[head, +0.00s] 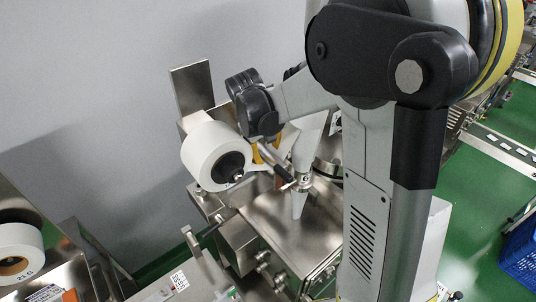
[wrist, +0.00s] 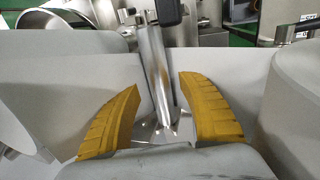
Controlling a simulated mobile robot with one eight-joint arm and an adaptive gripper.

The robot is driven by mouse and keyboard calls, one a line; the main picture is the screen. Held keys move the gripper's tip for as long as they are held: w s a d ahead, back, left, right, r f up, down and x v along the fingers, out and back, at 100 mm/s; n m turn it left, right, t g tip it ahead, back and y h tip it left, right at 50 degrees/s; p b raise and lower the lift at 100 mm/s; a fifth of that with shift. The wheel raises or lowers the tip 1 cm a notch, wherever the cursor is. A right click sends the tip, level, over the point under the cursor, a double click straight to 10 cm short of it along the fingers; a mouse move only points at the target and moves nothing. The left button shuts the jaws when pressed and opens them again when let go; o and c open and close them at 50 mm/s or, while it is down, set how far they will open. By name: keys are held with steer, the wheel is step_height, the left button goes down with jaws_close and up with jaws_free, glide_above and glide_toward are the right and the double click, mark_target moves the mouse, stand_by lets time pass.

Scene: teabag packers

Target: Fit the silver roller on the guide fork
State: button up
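A silver roller (wrist: 155,65) with a black end (wrist: 168,11) runs lengthwise between my gripper's yellow fingers in the wrist view. My gripper (wrist: 160,84) is partly open, and a gap shows on each side of the roller. In the head view my gripper (head: 267,152) is beside the large white reel, with a silver bar (head: 265,163) at its fingers and a dark rod (head: 283,173) just below. I cannot tell whether the fingers touch the roller. I cannot make out the guide fork with certainty; my arm hides part of the machine.
The white reel (head: 205,150) is close to the left of my gripper. A pale cone (head: 307,150) points down at the steel machine top (head: 325,220). A second reel (head: 18,250) is at the lower left. A blue crate (head: 522,250) stands on the green floor at right.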

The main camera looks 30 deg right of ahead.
steer(key=shift+r, duration=0.1)
steer(key=v, duration=1.2)
